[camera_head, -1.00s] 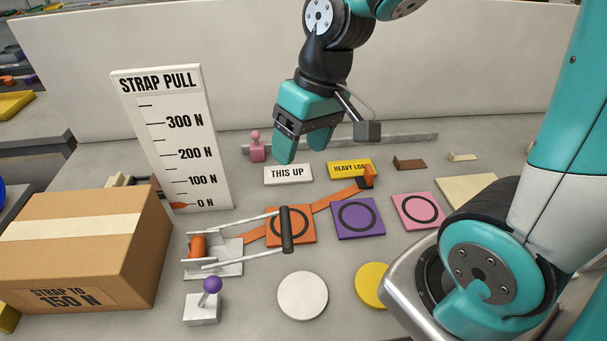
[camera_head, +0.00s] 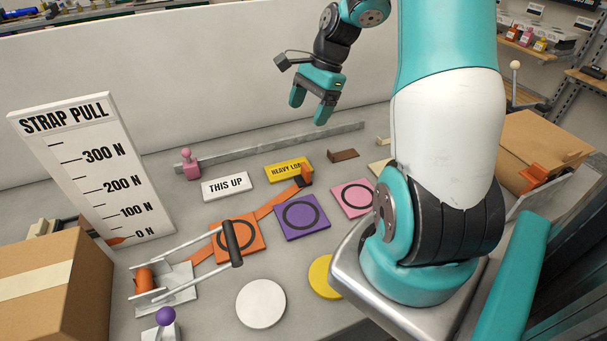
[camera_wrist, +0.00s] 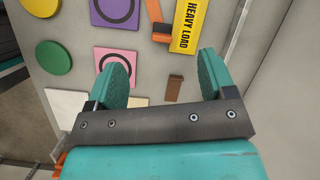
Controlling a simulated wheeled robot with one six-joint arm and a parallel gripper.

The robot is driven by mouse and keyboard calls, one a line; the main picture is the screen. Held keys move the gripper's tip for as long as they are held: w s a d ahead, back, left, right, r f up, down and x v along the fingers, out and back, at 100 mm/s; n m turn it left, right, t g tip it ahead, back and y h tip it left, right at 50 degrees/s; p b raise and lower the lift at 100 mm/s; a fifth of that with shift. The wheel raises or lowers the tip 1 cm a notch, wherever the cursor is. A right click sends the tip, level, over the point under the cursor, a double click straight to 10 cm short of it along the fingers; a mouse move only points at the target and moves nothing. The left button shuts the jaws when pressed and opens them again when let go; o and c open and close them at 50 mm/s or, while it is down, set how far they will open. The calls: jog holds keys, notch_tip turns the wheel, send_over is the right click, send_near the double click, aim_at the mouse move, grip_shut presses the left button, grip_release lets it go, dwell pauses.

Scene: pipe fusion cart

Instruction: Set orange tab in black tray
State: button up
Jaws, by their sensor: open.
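An orange upright tab (camera_head: 306,174) stands at the end of an orange strap, beside the yellow HEAVY LOAD label. In the wrist view an orange piece (camera_wrist: 161,32) shows beside that label; I cannot tell if this is the task's tab. I cannot make out a black tray in either view. My gripper (camera_head: 309,109) is open and empty, raised above the back of the table. In the wrist view its fingers (camera_wrist: 162,62) are spread, with a small brown block (camera_wrist: 174,88) on the table below, between them and not touched.
A ratchet with a black handle (camera_head: 232,243) sits on the strap. Orange, purple (camera_head: 302,217) and pink (camera_head: 353,198) ringed squares lie in a row. A metal rail (camera_head: 275,147) runs along the back.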

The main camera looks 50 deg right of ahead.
jog(key=s+d+f+m, duration=0.2)
jog(key=d+f+m, duration=0.15)
jog(key=d, duration=0.25)
jog(key=p, duration=0.2)
send_over(305, 166)
jog(key=s+d, duration=0.1)
jog(key=d, duration=0.1)
notch_tip(305, 166, down, 10)
jog(key=shift+s+a+r, duration=0.1)
jog(key=shift+a+r, duration=0.05)
jog(key=shift+r, duration=0.05)
jog(key=shift+p+x, duration=1.2)
jog(key=shift+x, duration=1.75)
jog(key=shift+c, duration=0.4)
jog(key=shift+r, duration=0.1)
jog(key=c, duration=1)
